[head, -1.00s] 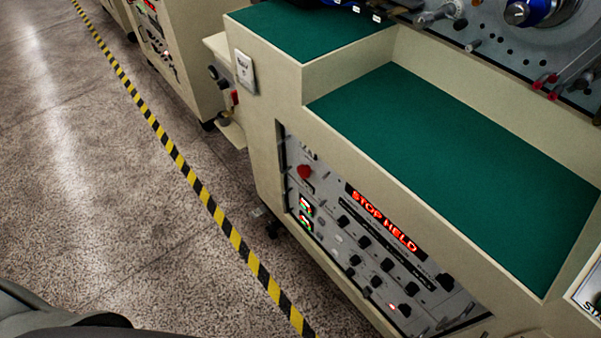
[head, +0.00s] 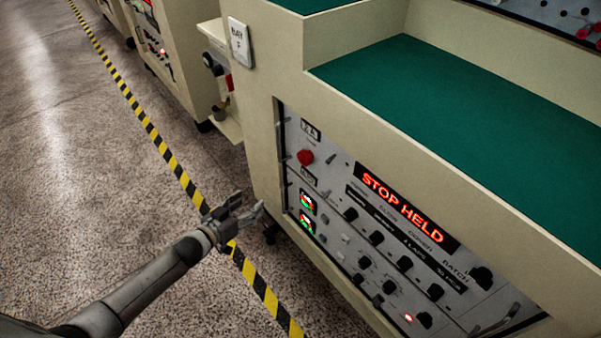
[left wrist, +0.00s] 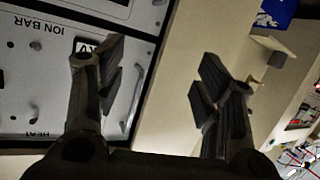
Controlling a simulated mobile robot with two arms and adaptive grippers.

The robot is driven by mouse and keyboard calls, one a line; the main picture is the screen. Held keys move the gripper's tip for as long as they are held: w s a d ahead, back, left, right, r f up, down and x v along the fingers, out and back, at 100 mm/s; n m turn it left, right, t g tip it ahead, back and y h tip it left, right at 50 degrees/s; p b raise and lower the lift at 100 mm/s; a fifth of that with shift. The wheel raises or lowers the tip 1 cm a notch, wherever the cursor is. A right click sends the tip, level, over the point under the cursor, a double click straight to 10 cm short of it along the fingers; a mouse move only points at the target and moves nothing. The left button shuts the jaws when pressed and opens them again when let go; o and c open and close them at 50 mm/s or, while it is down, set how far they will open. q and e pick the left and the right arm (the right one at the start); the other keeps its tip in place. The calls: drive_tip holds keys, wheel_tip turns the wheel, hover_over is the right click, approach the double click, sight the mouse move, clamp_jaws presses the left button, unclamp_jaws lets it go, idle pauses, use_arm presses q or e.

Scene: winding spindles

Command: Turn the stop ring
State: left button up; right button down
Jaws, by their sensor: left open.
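The red stop knob (head: 305,157) sits at the upper left of the grey control panel (head: 345,180) on the cream machine. Any separate ring around it is too small to make out. The lit red display (head: 403,207) to its right reads STOP HELD. My left gripper (head: 252,207) is in front of the machine's left edge, lower and to the left of the knob, and apart from it. In the left wrist view its two dark fingers (left wrist: 160,85) are spread with nothing between them. The knob does not show there. My right gripper is not in view.
Several black knobs (head: 376,237) and small switches cover the panel. A green work surface (head: 480,130) lies above it. Another cream machine (head: 175,70) stands behind at the left. Speckled floor with a yellow-black stripe (head: 165,150) is clear to the left.

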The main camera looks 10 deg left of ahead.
use_arm(q)
drive_tip(key=w+d+r+m+h+b, duration=0.1)
drive_tip(key=w+d+r+h+b, duration=0.15)
drive_tip(key=r, duration=0.35)
drive_tip(key=m+h+b, duration=0.2)
drive_tip(key=h+b, duration=0.1)
drive_tip(key=h, duration=0.1)
approach(301, 160)
drive_tip(key=b+x, duration=0.1)
drive_tip(key=x, duration=0.9)
drive_tip(key=shift+f, duration=0.1)
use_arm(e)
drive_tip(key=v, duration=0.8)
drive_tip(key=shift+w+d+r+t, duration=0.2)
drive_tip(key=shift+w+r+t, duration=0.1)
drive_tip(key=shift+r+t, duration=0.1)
use_arm(q)
drive_tip(key=shift+a, duration=0.1)
drive_tip(key=c, duration=1)
